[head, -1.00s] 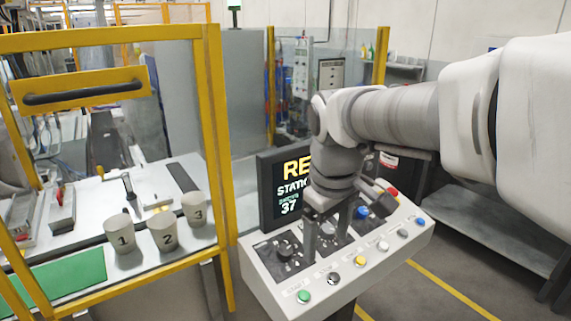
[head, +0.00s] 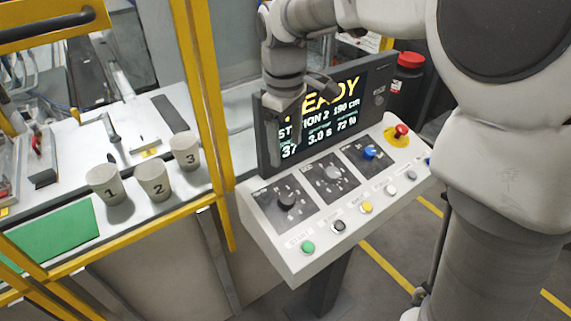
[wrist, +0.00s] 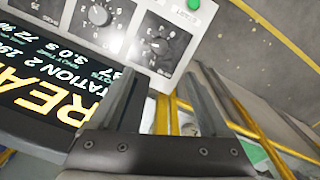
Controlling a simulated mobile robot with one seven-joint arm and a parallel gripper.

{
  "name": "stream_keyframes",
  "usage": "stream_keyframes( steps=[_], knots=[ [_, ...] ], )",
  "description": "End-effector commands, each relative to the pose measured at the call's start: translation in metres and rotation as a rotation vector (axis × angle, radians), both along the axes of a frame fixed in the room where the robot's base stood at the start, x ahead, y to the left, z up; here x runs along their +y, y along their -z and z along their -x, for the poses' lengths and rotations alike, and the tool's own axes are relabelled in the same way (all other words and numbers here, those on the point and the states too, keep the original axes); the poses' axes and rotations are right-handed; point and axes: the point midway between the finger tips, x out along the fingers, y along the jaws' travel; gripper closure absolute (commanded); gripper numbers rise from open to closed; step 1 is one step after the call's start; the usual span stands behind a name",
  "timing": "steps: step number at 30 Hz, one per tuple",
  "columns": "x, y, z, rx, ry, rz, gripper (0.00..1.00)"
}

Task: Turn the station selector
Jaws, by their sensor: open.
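The control panel (head: 262,228) has three dials. The left one, a black knob (head: 287,200), is near the green button; it also shows in the wrist view (wrist: 157,45). The middle one is a grey knob (head: 332,173), and the right one is a blue knob (head: 370,152). The labels are too small to tell for sure which is the station selector. The screen (head: 345,122) reads READY and STATION 2. My gripper (head: 287,112) is open and empty in front of the screen, above and apart from the knobs. Its fingers also show in the wrist view (wrist: 165,76).
A red stop button (head: 402,130) and a row of push buttons, with a green one (head: 308,247) at left, are on the panel. A yellow-framed cell with cups 1 (head: 109,186), 2 (head: 153,181) and 3 (head: 185,151) stands left. Floor in front is clear.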

Motion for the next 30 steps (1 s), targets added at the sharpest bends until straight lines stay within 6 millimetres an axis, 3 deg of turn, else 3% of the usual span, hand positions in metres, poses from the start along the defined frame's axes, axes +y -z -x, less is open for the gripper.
stream_keyframes(
  steps=[18,24,30],
  knots=[
    [-0.004,0.130,-0.003,0.005,0.001,0.002,0.19],
    [-0.004,0.151,-0.004,0.001,0.001,0.000,0.19],
    [-0.004,0.156,-0.005,0.001,0.001,0.001,0.19]
  ],
)
